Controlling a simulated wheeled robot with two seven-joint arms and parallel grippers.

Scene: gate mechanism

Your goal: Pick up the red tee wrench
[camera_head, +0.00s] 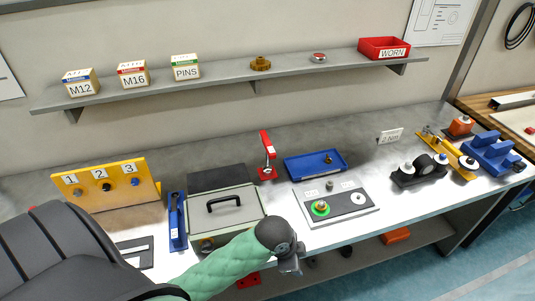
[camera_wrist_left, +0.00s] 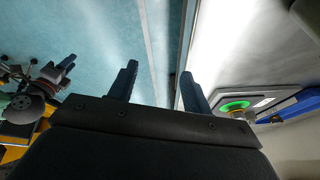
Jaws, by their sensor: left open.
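I cannot make out a red tee wrench for sure. A red upright tool with a grey shaft and red foot (camera_head: 267,157) stands at the back of the bench, behind the grey lidded box; I cannot tell whether it is the wrench. Another small red thing (camera_head: 249,281) shows low under the bench, partly behind my arm. My left gripper (camera_head: 290,264) is at the bench's front edge, well in front of the red upright tool. In the left wrist view its two fingers (camera_wrist_left: 158,88) are apart with nothing between them.
The grey box with a black handle (camera_head: 226,214), a blue tray (camera_head: 316,170) and a plate with a green ring (camera_head: 364,214) lie on the bench. A yellow numbered rack (camera_head: 85,197) is at left. Fixtures (camera_head: 420,180) stand at right. A wall shelf (camera_head: 215,81) runs above.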

